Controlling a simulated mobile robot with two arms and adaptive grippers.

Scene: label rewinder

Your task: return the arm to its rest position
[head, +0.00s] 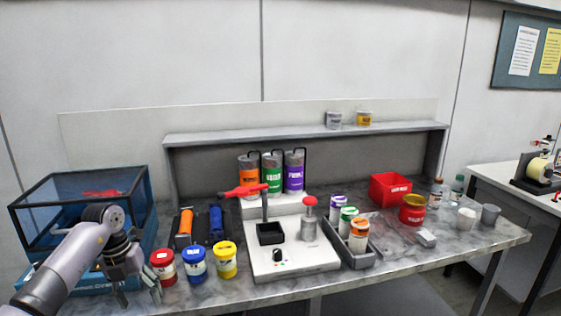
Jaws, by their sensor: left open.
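My left arm comes in from the lower left. Its gripper (138,292) points down at the front left edge of the table, with its fingers apart and nothing seen between them. It is just left of a red-lidded jar (163,267); I cannot tell whether they touch. The arm covers part of a blue clear-walled bin (135,205) behind it. My right gripper is not in view.
A blue-lidded jar (195,264) and a yellow-lidded jar (225,260) stand right of the red-lidded one. A white machine (318,262) fills the table's middle. A tray (361,257) of small jars and a red bin (390,190) are further right. A shelf (270,135) stands behind.

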